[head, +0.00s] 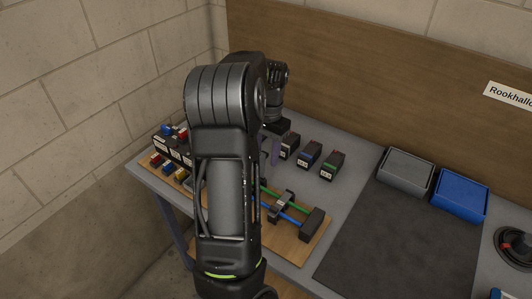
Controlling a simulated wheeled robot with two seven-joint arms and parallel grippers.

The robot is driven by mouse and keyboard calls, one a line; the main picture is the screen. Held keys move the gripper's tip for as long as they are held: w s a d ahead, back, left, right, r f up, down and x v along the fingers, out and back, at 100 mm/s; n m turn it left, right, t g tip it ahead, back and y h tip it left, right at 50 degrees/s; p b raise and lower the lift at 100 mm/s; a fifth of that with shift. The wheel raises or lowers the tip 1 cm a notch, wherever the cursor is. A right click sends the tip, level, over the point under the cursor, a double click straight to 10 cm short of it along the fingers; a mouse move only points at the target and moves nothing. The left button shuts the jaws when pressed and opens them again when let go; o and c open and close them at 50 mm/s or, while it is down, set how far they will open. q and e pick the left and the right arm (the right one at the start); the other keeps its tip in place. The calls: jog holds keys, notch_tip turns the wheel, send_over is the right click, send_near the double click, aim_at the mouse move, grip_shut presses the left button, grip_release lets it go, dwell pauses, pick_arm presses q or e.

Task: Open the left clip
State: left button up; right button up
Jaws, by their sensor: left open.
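A wooden board (310,243) on the bench carries a green tube (297,208) and a blue tube (290,217) that run to a black end block (313,223). One dark clip (283,201) with a light label sits across the tubes, just right of my arm. My left arm covers the middle of the board, so any clip further left is hidden, and I cannot tell whether the visible clip is open. My left gripper (275,143) is open, mostly hidden behind its own wrist, beyond the tubes near the back row of blocks. My right gripper is out of view.
Several black labelled blocks (309,154) stand behind the board. More blocks with coloured parts (168,143) are at the left end. A grey bin (405,170) and a blue bin (460,194) stand at the back right. The dark mat (390,235) is clear.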

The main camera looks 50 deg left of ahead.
pick_arm(q)
notch_tip(320, 180, up, 8)
jog(key=b, duration=0.1)
jog(key=shift+w+a, duration=0.15)
jog(key=shift+w, duration=0.2)
jog(key=shift+f, duration=0.15)
dwell(0.4)
